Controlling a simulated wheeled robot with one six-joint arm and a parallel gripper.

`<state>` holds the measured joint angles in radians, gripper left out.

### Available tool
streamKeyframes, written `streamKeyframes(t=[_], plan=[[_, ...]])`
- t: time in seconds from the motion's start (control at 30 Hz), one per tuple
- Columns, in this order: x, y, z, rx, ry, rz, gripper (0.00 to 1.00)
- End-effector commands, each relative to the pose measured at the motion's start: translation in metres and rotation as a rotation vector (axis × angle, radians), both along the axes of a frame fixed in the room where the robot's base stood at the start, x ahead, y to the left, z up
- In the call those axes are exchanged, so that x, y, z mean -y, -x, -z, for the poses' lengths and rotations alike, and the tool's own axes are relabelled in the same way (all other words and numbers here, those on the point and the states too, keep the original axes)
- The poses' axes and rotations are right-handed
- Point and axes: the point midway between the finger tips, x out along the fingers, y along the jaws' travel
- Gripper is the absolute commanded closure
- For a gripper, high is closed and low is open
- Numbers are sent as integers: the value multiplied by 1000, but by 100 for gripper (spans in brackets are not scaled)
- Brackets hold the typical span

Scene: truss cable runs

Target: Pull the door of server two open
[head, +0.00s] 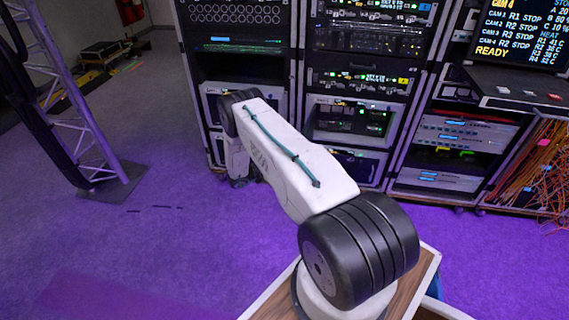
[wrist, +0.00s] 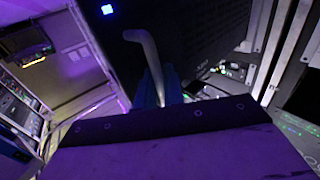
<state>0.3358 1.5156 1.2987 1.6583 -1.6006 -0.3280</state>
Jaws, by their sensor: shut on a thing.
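In the wrist view a pale, curved bar handle (wrist: 150,50) stands out in front of a dark, finely perforated door (wrist: 200,40). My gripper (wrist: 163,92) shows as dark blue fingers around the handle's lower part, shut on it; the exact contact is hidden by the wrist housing. In the head view my arm reaches to the lower part of the left rack (head: 240,70), and my gripper is hidden behind the arm there. I cannot read a server number or tell how far the door stands open.
More racks stand to the right, with a middle rack (head: 365,75) and a screen (head: 521,35) above a desk unit. Orange cables (head: 545,165) hang at the far right. A truss tower (head: 70,110) stands at left.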

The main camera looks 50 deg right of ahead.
Motion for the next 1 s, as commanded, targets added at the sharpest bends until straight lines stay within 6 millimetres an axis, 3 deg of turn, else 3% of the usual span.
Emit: streamKeyframes(t=[0.03, 0.07, 0.5, 1.0], plan=[[3, -2, -1, 5, 1, -2, 100], [3, -2, -1, 5, 1, -2, 85], [-5, -4, -1, 3, 1, -7, 85], [-69, -34, -1, 3, 1, -7, 85]])
